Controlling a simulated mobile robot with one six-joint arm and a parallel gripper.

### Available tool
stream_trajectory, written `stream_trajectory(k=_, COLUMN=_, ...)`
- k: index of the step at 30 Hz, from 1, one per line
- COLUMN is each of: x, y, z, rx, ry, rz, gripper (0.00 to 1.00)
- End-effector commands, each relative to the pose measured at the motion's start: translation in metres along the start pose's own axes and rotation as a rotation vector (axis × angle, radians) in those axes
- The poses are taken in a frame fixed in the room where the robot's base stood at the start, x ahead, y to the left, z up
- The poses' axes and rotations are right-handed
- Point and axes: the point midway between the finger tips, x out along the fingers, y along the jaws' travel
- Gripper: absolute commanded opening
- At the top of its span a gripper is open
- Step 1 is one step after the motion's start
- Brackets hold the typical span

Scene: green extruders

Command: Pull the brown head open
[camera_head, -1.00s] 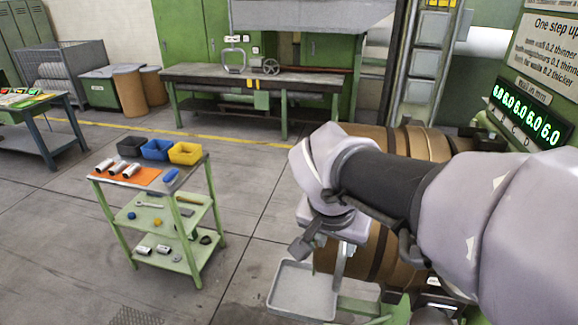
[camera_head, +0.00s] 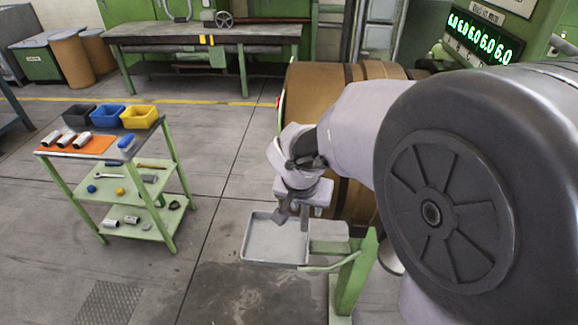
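The brown head (camera_head: 312,92) is a large brown cylinder with darker bands, right of centre in the head view. My arm covers much of its front and right side. My gripper (camera_head: 292,217) hangs in front of the head's lower left part, above a grey tray. Its dark fingers are small in view, and I cannot tell whether they are apart or whether they touch the head. No handle on the head shows clearly; a small red spot is at its left edge.
The grey tray (camera_head: 275,242) sits on a green stand (camera_head: 352,280) below my gripper. A green trolley (camera_head: 165,205) with bins and parts stands at left. A workbench (camera_head: 200,35) is at the back. Bare floor lies between trolley and tray.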

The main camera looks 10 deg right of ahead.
Motion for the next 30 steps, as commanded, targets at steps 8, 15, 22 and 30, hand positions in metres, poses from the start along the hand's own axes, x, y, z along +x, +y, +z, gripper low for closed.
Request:
stream_trajectory(k=8, x=-0.0003, y=0.0, z=0.0, rx=0.0, ry=0.0, rz=0.0, gripper=0.0)
stream_trajectory(k=15, x=-0.0004, y=-0.0001, z=-0.0001, rx=0.0, ry=0.0, rz=0.0, gripper=0.0)
stream_trajectory(k=22, x=-0.0005, y=-0.0001, z=-0.0001, rx=0.001, ry=0.0, rz=0.0, gripper=0.0)
stream_trajectory(k=30, x=-0.0006, y=-0.0002, z=-0.0002, rx=0.001, ry=0.0, rz=0.0, gripper=0.0)
